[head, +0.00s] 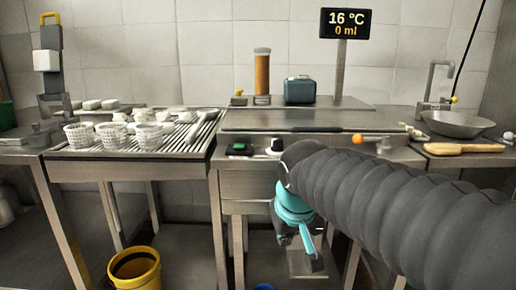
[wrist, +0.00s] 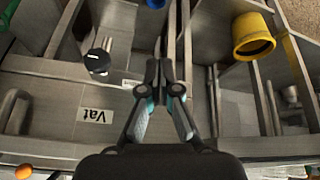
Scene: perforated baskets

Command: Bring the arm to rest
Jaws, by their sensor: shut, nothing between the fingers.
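My arm reaches in from the right in the head view, and my gripper (head: 310,260) hangs low in front of the middle counter. In the wrist view my gripper (wrist: 160,72) has its two dark fingertips together, with nothing between them. My gripper holds nothing. The front of the middle counter is partly hidden behind my arm.
Perforated baskets (head: 80,136) stand on a slatted rack (head: 190,140) at left. A yellow bucket (head: 134,268) is on the floor; it also shows in the wrist view (wrist: 252,36). A sink bowl (head: 458,124) and wooden board (head: 462,148) are at right. A display (head: 345,23) stands behind.

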